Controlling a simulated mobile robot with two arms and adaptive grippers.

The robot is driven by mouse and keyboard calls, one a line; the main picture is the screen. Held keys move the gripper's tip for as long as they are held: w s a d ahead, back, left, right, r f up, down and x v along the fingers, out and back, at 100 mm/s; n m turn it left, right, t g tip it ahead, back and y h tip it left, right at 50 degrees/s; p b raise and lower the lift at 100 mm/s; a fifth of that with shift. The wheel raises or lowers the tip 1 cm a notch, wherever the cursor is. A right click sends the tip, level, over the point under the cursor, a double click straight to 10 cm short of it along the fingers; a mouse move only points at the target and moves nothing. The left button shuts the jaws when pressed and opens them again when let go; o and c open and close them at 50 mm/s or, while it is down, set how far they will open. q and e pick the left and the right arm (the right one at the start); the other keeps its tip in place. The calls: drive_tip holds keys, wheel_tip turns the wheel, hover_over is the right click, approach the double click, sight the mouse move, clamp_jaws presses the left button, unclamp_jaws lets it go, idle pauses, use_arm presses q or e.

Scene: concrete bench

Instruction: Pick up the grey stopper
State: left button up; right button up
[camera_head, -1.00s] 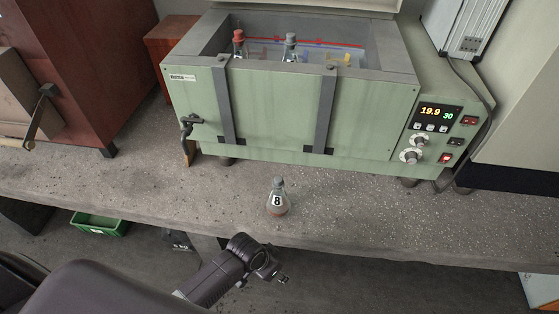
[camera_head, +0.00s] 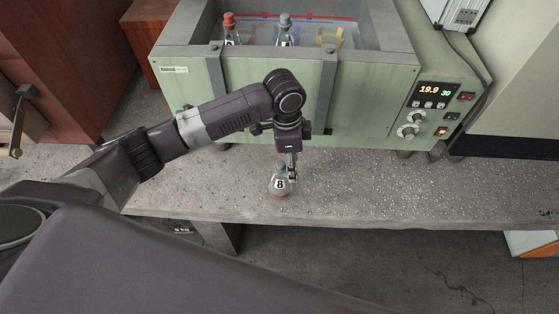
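A small flask labelled 8 (camera_head: 280,185) stands upright on the concrete bench, near its front edge. Its grey stopper (camera_head: 280,166) is in the neck, partly hidden by my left gripper. My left gripper (camera_head: 291,172) points down at the right side of the stopper and neck. Its fingers are too small and overlapped to tell whether they touch the stopper or how far apart they are. Another grey stopper (camera_head: 286,19) tops a flask standing in the bath behind. My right gripper is out of view.
A green water bath (camera_head: 370,100) stands behind the flask, with a red-stoppered flask (camera_head: 230,22) and a yellow ring (camera_head: 330,38) in it. Its control panel is at the right. The bench (camera_head: 400,195) is clear to the right of the flask.

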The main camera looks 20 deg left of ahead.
sight(280, 163)
use_arm(q)
drive_tip(key=shift+m+g+y, duration=0.3)
drive_tip(key=shift+m+y, duration=0.1)
drive_tip(key=shift+y, duration=0.1)
drive_tip(key=a+r, duration=0.1)
drive_tip(key=w+a+r, duration=0.1)
drive_tip(key=r, duration=0.1)
drive_tip(key=w+a+r, duration=0.1)
drive_tip(key=shift+a+r, duration=0.2)
drive_tip(key=shift+a, duration=0.4)
wheel_tip(280, 163, down, 7)
drive_tip(key=p, duration=0.3)
drive_tip(key=shift+s+r, duration=0.1)
drive_tip(key=shift+f, duration=0.35)
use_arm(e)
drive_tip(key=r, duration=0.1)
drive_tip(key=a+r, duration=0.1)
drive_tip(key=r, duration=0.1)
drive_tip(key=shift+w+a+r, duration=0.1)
use_arm(q)
drive_tip(key=shift+c, duration=0.6)
drive_tip(key=c, duration=0.8)
